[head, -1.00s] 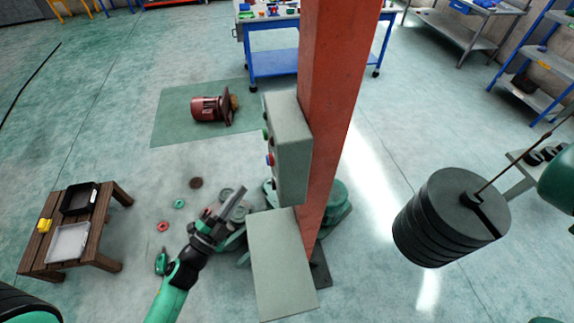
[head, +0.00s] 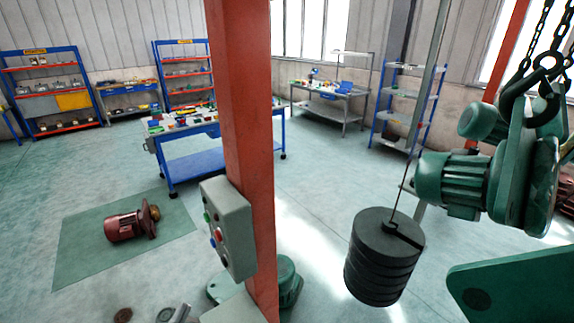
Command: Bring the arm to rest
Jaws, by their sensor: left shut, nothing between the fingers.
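My right gripper is not in view.
An orange column (head: 243,130) carries the control box. A stack of black weights (head: 384,257) hangs right of it. A green hoist motor (head: 452,180) is at the right. A red motor (head: 124,226) lies on a green mat (head: 80,257); a blue workbench (head: 200,168) stands behind.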

